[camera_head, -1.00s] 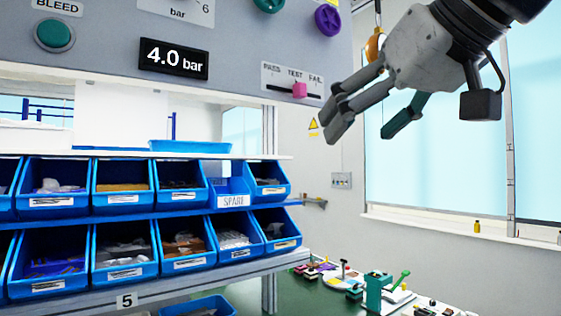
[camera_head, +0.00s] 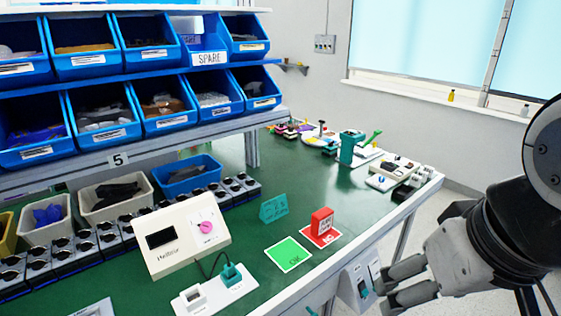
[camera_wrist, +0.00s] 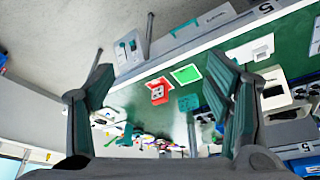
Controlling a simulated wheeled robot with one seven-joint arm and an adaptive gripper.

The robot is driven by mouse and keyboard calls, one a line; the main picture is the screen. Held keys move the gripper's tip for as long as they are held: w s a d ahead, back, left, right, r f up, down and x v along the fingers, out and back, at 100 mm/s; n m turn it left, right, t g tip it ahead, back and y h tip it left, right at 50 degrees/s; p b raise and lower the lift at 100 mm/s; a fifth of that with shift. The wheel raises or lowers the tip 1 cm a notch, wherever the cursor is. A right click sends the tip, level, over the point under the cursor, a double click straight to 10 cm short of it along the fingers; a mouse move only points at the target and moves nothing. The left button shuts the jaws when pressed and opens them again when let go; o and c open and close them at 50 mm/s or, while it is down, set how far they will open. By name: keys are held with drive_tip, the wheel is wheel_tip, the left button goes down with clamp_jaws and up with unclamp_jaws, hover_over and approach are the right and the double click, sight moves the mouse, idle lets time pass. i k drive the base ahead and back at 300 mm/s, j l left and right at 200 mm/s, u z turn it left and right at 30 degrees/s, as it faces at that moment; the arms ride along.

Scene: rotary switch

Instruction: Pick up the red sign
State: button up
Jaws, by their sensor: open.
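The red sign (camera_head: 322,222) is a small upright red block with white lettering. It stands on a red-bordered card (camera_head: 320,238) on the green bench, near the front edge. It also shows in the wrist view (camera_wrist: 158,93), between my fingers and well beyond them. My gripper (camera_head: 388,285) is at the lower right in the head view, in front of the bench edge, to the right of and apart from the sign. In the wrist view its two fingers (camera_wrist: 160,112) are spread wide with nothing between them.
A white meter box (camera_head: 178,236) stands to the left. A box (camera_head: 360,281) hangs on the bench front by my fingers. Blue bins (camera_head: 165,118) fill the rack behind.

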sight(321, 221)
drive_tip(key=i+l+u, duration=0.15)
drive_tip(key=l, duration=0.15)
drive_tip(key=i+l+u, duration=0.1)
drive_tip(key=l, duration=0.2)
drive_tip(key=i+l+u, duration=0.15)
drive_tip(key=l, duration=0.2)
drive_tip(key=i+l+u, duration=0.15)
drive_tip(key=l, duration=0.2)
